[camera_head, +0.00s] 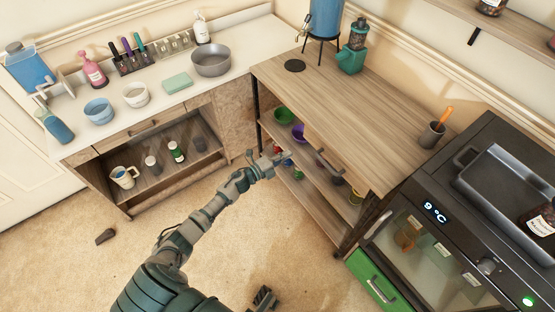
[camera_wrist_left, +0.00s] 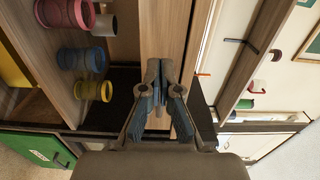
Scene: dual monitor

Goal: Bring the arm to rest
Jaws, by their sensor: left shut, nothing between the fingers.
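My left arm (camera_head: 205,215) reaches up and to the right across the floor in the head view. Its gripper (camera_head: 280,158) is in front of the wooden shelf unit, near its drawer and open shelves. In the left wrist view the left gripper's fingers (camera_wrist_left: 160,68) are together, with nothing held between them. They lie in front of a wooden board, and I cannot tell whether they touch it. A dark part that looks like my right gripper (camera_head: 264,299) shows at the bottom edge of the head view; most of it is cut off.
The wooden shelf unit (camera_head: 345,110) has a drawer with a handle (camera_head: 328,167) and bowls below. A white counter (camera_head: 150,103) with bowls and bottles stands at the left. A small dark object (camera_head: 105,236) lies on the otherwise open floor.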

